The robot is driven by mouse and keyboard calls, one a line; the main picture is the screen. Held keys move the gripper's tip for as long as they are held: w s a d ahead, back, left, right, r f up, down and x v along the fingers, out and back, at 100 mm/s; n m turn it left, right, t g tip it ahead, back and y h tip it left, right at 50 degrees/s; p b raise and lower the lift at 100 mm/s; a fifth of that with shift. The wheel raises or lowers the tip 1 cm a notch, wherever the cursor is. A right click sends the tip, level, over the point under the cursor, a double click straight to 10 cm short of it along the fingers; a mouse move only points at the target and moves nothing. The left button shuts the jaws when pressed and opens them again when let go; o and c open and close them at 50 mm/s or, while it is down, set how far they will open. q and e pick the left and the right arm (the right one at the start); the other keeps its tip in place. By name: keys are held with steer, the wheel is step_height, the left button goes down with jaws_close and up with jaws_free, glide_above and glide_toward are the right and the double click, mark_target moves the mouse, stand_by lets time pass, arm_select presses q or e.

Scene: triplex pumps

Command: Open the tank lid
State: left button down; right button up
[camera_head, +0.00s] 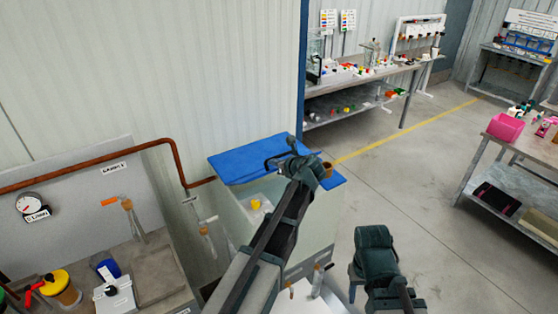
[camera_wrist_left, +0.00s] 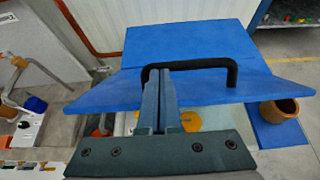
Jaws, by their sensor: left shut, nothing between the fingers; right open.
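The blue tank lid (camera_head: 238,168) is in the middle of the head view. Its near flap is tilted up, and the inside of the pale tank (camera_head: 286,238) shows below it with a yellow piece (camera_head: 256,204). In the left wrist view the raised blue flap (camera_wrist_left: 205,86) carries a black bar handle (camera_wrist_left: 205,63). My left gripper (camera_head: 290,158) is shut and empty. Its fingertips (camera_wrist_left: 160,78) are at the handle's left end, overlapping it in the picture; contact is unclear. My right gripper (camera_head: 372,240) is low, right of the tank, away from the lid; its jaws are hard to make out.
A brown pot (camera_wrist_left: 280,109) stands on a blue surface at the lid's right. A copper pipe (camera_head: 178,160) runs along the wall on the left. A bench with a gauge (camera_head: 31,205) and yellow jar (camera_head: 60,287) is at left. The floor (camera_head: 425,190) at right is open.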

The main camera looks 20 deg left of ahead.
arm_select(q)
steer(key=w+a+r+p, duration=0.6)
steer(key=w+a, duration=0.3)
steer(key=a, duration=0.3)
steer(key=shift+w+a+r, duration=0.2)
steer(key=shift+w+r, duration=0.2)
steer(key=shift+r, duration=0.25)
stand_by(0.4)
